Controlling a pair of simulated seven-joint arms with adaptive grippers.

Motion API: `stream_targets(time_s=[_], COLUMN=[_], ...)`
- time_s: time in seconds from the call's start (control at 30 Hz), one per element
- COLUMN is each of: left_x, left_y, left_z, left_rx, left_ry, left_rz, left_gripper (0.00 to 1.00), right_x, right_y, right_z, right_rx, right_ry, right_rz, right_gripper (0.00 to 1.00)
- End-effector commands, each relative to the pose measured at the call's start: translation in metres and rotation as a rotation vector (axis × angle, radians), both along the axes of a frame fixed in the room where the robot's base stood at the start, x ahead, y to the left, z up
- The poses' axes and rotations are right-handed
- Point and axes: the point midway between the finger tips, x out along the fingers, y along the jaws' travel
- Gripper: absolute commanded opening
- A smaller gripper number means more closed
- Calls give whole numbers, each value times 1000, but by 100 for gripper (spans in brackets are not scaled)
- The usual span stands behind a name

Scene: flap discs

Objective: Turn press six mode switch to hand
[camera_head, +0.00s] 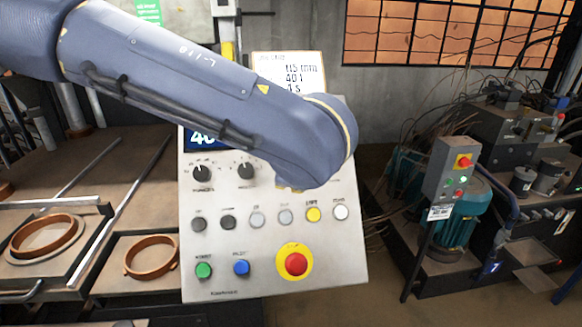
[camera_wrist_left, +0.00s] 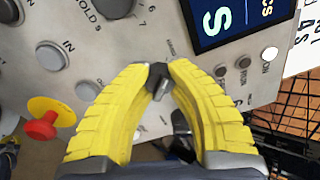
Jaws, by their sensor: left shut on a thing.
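The pale control panel (camera_head: 215,285) stands in front of me; it fills much of the left wrist view (camera_wrist_left: 120,40). Two black rotary knobs, one at the left (camera_head: 201,173) and one beside it (camera_head: 246,172), show in the head view; my left arm covers the panel's upper right. In the left wrist view, my left gripper (camera_wrist_left: 159,72) has its yellow fingers closed at the tips on a small black switch knob (camera_wrist_left: 154,82). The fingers partly hide the knob, and its pointer setting is unreadable. My right gripper is in neither view.
A red emergency stop (camera_head: 296,264) on a yellow ring and several push buttons sit below the knobs. A blue display (camera_wrist_left: 225,15) is close to the fingers. A grey switch box (camera_head: 452,170) and a machine with a teal motor (camera_head: 462,230) stand at right.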

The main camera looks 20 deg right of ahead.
Motion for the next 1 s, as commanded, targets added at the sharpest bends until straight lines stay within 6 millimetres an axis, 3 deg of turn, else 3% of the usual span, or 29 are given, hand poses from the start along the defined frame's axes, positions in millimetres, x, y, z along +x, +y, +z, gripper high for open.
stream_targets(time_s=[0.83,0.87,1.0], left_x=[-5,-5,-4], left_y=[-3,-4,-3], left_z=[-5,-5,-3], left_rx=[-96,-95,-95], left_ry=[28,28,25], left_rz=[74,73,74], left_gripper=[0,21,38], right_x=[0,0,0], right_y=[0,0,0], right_z=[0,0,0], right_rx=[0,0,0], right_ry=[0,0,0], right_rz=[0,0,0], right_gripper=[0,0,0])
